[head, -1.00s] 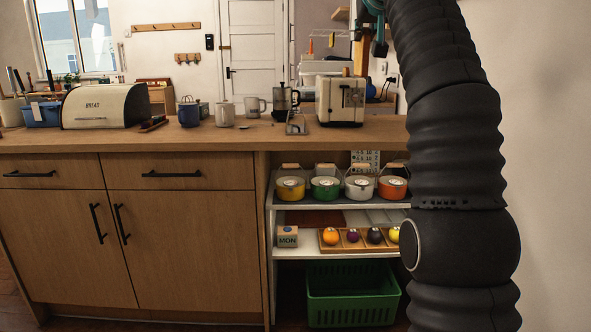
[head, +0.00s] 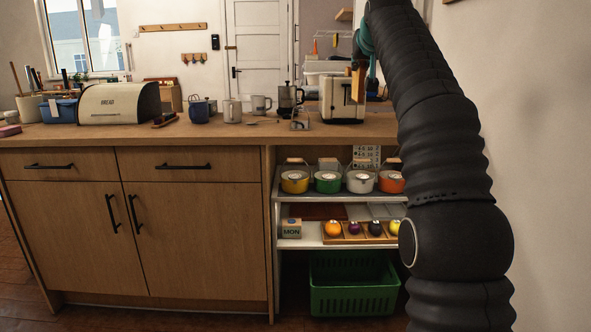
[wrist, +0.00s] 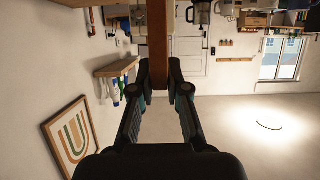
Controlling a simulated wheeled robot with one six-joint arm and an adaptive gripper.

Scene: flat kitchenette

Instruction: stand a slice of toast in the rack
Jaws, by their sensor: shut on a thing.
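My gripper (head: 365,52) is high at the right in the head view, partly hidden by my own arm. It is shut on a slice of toast (head: 358,84), brown and seen almost edge-on, hanging down in front of the toaster's right side. In the wrist view the fingers (wrist: 158,90) close on the toast slice (wrist: 157,35), a brown strip running up out of the frame. A small grey metal item, apparently the rack (head: 300,121), stands on the counter left of the toaster. Its slots are too small to make out.
The cream toaster (head: 336,98) and a dark French press (head: 287,98) stand close to the rack. Mugs (head: 232,111) and a bread bin (head: 118,103) are further left on the wooden counter (head: 300,134). Shelves below hold pots and a green basket (head: 352,299).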

